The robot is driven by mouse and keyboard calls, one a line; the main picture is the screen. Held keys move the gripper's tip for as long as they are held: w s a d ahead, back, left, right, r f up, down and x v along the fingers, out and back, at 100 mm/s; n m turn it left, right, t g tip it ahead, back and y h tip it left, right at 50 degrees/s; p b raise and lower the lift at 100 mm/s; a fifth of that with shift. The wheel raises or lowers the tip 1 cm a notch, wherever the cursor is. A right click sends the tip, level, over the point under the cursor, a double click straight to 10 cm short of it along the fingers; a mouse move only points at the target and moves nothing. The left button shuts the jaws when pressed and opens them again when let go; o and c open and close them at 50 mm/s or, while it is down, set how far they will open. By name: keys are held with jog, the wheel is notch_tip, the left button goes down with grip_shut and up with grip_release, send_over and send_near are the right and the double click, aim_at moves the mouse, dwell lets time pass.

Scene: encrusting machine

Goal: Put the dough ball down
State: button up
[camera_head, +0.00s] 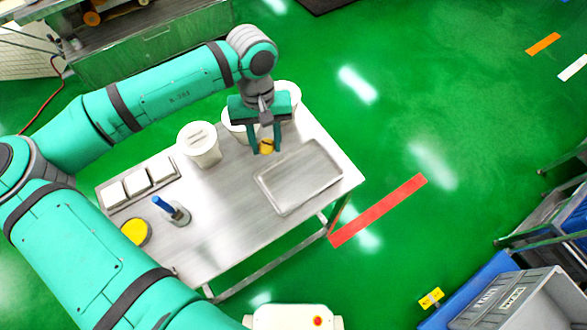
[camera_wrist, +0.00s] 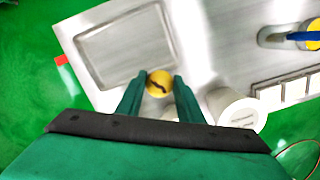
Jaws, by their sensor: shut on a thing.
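The dough ball (camera_head: 267,146) is small and yellow with a dark mark, and it sits between the fingertips of my gripper (camera_head: 265,149). In the wrist view the dough ball (camera_wrist: 158,84) shows between the two green fingers of my gripper (camera_wrist: 160,90), which is shut on it. The ball is beside the left end of a shallow metal tray (camera_head: 299,178) in the head view. The tray (camera_wrist: 124,45) looks empty. I cannot tell exactly how high the ball is above the table.
A steel table (camera_head: 225,222) bears white tubs (camera_head: 199,146), partly hidden by my gripper, white blocks (camera_head: 137,183) in a holder, a blue-handled tool (camera_head: 173,210) and a yellow round item (camera_head: 135,232). Grey crates (camera_head: 520,300) stand at lower right.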

jog(key=s+d+f, duration=0.1)
jog(key=d+f, duration=0.1)
jog(key=d, duration=0.2)
send_over(299, 177)
jog(key=f, duration=0.5)
jog(key=shift+w+a, duration=0.25)
jog(key=shift+a, duration=0.05)
jog(key=shift+d+f, duration=0.15)
jog(key=shift+f, duration=0.75)
jog(key=shift+d+f, duration=0.1)
jog(key=shift+f, duration=0.8)
jog(key=shift+f, duration=0.1)
jog(key=o, duration=0.8)
notch_tip(299, 177, up, 12)
jog(key=w, duration=0.1)
jog(key=shift+w, duration=0.15)
